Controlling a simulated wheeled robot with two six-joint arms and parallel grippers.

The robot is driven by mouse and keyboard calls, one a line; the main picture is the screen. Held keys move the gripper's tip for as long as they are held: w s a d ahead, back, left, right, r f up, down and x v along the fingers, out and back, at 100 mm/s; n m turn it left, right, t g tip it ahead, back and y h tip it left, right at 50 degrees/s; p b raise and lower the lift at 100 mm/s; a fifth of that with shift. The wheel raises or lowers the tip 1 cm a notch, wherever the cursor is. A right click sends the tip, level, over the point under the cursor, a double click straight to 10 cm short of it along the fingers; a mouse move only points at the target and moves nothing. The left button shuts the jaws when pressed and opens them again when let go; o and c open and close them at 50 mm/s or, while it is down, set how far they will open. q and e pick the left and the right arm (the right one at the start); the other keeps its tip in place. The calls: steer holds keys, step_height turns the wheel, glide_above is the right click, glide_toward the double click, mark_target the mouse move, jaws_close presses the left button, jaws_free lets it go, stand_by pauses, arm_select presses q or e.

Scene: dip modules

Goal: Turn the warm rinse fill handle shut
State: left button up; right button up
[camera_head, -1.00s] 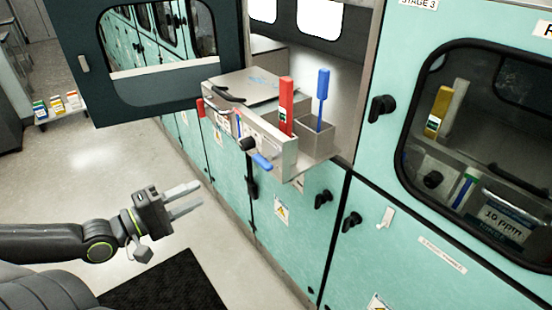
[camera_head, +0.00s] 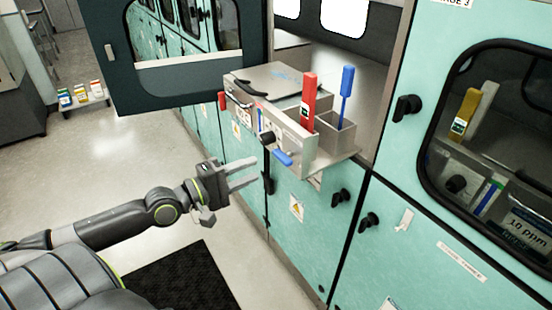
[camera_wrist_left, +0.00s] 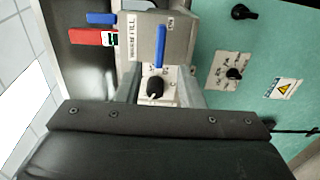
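The fill handle is a blue lever (camera_head: 283,157) on the front of the pulled-out metal module (camera_head: 307,152). In the left wrist view the blue lever (camera_wrist_left: 160,45) stands beside a label reading FILL, with a black knob (camera_wrist_left: 155,88) close to it. My left gripper (camera_head: 256,169) is open and empty, just left of and a little below the lever in the head view. In the left wrist view its two fingers (camera_wrist_left: 163,72) are spread, with the knob between them and the lever beyond. I cannot see them touching anything. My right gripper is not in view.
A red tool (camera_head: 309,102) and a blue tool (camera_head: 347,82) stand upright in the module. An open dark door (camera_head: 185,85) hangs to the left. Teal cabinets with black knobs (camera_head: 340,197) lie below and right. The floor at left is clear around a black mat (camera_head: 185,280).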

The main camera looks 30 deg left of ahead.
mark_target(278, 159)
arm_select(q)
steer(key=x, duration=0.8)
steer(key=shift+w, duration=0.1)
jaws_close()
